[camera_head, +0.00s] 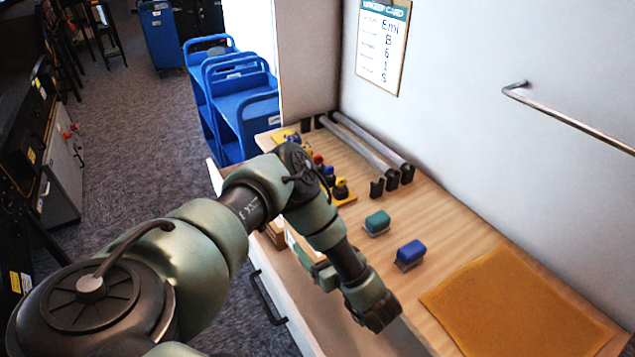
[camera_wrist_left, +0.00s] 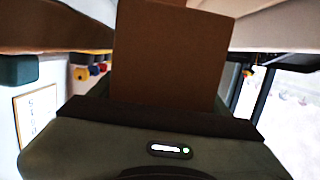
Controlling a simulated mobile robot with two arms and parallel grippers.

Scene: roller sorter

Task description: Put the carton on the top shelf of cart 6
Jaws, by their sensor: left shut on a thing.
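My left gripper (camera_head: 318,270) is low beside the counter's left edge, partly hidden by my own arm. It is shut on a brown carton, which fills the upper middle of the left wrist view (camera_wrist_left: 170,55). In the head view a small brown part of what looks like the carton (camera_head: 276,236) shows beyond the gripper, mostly behind my arm. Blue carts (camera_head: 240,105) stand beyond the counter's far end, and another blue cart (camera_head: 161,38) is farther back. I cannot read any cart number. My right gripper is not in view.
The wooden counter (camera_head: 455,235) holds a teal block (camera_head: 377,222), a blue block (camera_head: 410,253), an orange mat (camera_head: 515,305) and grey tubes. A wall card (camera_head: 383,42) and a metal rail (camera_head: 570,118) are on the wall. Carpet (camera_head: 130,130) is clear left of the carts.

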